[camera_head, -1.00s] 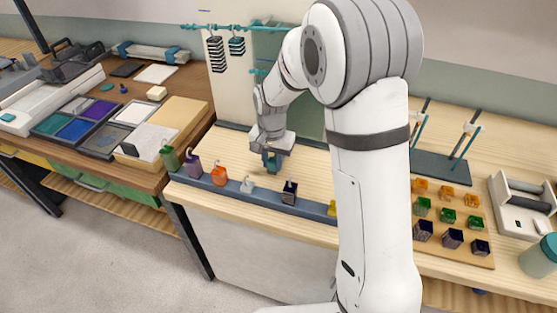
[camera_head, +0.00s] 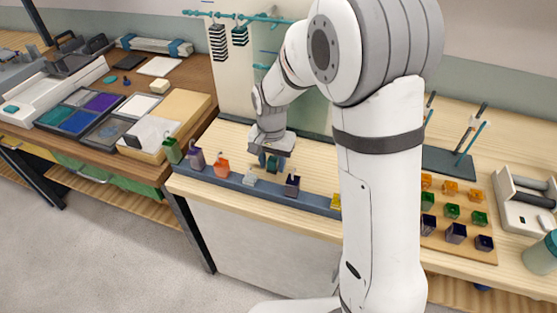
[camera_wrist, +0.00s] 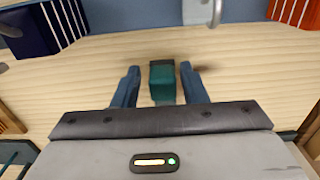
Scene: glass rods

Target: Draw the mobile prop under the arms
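A small teal block (camera_wrist: 162,83), which may be the mobile prop, stands on the light wood bench between the fingers of my gripper (camera_wrist: 160,68) in the wrist view. Gaps show on both sides of it, so the gripper is open around it, not clamped. In the head view my gripper (camera_head: 267,160) points down close to the bench; the teal block (camera_head: 272,166) shows partly there. The mobile's teal arms (camera_head: 240,16) run across the top of a pale panel behind, with striped weights (camera_head: 218,42) hanging from them.
A blue-grey rail (camera_head: 232,182) along the bench front holds several coloured hooked pieces, including an orange one (camera_head: 221,166), a white one (camera_head: 250,179) and a dark one (camera_head: 291,186). A board of coloured cups (camera_head: 456,232) stands right. Bare bench lies between gripper and rail.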

